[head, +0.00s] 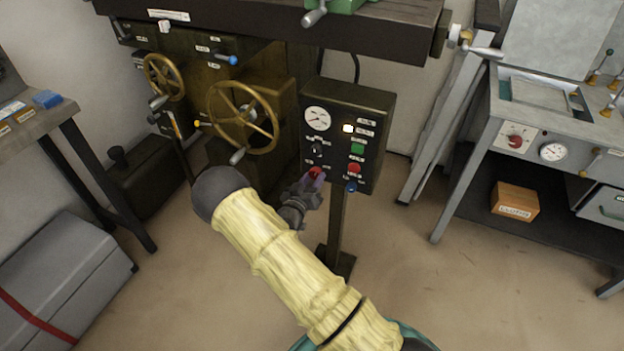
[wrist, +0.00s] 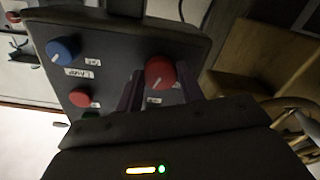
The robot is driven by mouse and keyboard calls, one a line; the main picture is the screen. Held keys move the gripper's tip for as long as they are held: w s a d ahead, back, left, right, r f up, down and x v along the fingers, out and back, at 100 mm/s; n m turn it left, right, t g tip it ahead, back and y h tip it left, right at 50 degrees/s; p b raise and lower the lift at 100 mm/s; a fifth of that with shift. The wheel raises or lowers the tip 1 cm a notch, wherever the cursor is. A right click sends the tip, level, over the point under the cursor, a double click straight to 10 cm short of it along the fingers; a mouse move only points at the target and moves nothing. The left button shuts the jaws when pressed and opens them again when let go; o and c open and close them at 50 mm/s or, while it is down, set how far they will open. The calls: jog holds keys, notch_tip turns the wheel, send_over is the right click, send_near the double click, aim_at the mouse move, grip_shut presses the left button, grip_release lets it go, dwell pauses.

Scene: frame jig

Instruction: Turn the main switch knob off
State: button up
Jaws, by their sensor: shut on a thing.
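The dark control box (head: 372,105) stands on a post in the head view. A red knob (head: 315,173) sits low on its left side; I take it for the main switch, but its label is not readable. My gripper (head: 316,179) reaches the box from below. In the wrist view my gripper (wrist: 161,88) has one finger on each side of the red knob and is shut on it. The fingers partly hide the panel around it.
A brass handwheel (head: 243,118) stands left. Another red knob (head: 515,141) is on the right-hand bench.

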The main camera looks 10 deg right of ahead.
jog(key=n, duration=0.6)
jog(key=shift+a+n+p, duration=0.1)
jog(key=shift+n+p, duration=0.2)
jog(key=shift+p, duration=0.1)
jog(key=n, duration=0.6)
jog(key=shift+n, duration=0.4)
jog(key=o, duration=1)
jog(key=p+v, duration=0.1)
jog(key=v, duration=1.6)
jog(key=shift+s+r, duration=0.1)
jog(key=shift+s, duration=0.1)
jog(key=shift+w, duration=0.1)
